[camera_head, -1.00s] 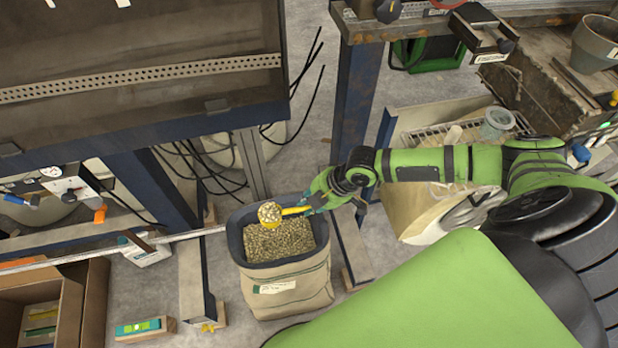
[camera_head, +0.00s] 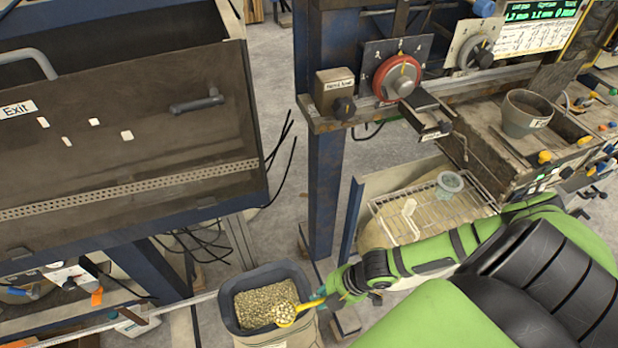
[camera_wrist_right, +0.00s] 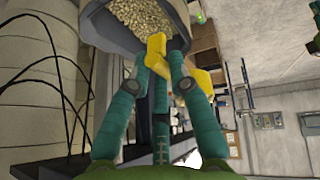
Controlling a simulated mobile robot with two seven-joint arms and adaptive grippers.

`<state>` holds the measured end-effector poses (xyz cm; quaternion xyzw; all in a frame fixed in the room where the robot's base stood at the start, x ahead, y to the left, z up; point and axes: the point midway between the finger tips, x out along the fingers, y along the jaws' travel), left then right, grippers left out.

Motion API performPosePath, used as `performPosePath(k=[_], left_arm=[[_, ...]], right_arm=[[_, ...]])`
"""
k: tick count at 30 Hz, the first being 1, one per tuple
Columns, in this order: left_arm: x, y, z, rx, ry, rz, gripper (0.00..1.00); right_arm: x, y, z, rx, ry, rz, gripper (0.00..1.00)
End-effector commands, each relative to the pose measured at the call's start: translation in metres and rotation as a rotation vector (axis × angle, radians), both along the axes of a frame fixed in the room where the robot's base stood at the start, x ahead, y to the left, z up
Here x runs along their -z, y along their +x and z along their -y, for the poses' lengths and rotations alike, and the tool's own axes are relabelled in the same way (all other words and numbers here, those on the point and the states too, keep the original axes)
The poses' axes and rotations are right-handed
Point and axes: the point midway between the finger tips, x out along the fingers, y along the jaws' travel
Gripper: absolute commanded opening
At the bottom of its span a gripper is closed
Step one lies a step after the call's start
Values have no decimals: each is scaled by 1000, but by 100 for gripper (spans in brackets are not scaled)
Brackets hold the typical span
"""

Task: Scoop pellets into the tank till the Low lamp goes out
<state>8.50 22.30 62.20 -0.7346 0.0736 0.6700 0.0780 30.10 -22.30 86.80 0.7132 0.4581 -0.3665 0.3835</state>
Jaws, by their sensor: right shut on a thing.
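A sack with a dark rim (camera_head: 228,319) stands on the floor at the bottom of the head view, holding many tan pellets (camera_head: 258,303). My right gripper (camera_head: 326,293) is shut on the handle of a yellow scoop (camera_head: 285,319). The scoop's bowl is heaped with pellets and appears over the sack's right part. Whether it touches the pellets below is unclear. In the right wrist view, the fingers (camera_wrist_right: 172,66) hold the yellow handle (camera_wrist_right: 157,50) just beside the sack's rim (camera_wrist_right: 108,30). My left gripper is out of view. I cannot make out the tank or the Low lamp.
A blue post (camera_head: 326,195) stands behind the sack. A large dark cabinet (camera_head: 130,110) fills the left. A wire rack (camera_head: 432,207) lies right of the post, and a grey pot (camera_head: 527,112) sits on the bench. A red-ringed dial (camera_head: 397,77) is above. Cables hang near the cabinet.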

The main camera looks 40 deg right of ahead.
Motion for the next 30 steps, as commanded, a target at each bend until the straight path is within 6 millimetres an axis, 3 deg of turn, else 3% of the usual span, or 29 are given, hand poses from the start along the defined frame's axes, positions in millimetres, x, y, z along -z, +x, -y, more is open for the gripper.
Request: performPosePath(k=[3,12,30], left_arm=[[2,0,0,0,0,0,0],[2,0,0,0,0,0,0],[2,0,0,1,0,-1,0]], right_arm=[[-9,-27,3,-1,0,-5,0],[-33,-82,6,-3,1,-5,0],[-69,-161,13,-1,0,-5,0]])
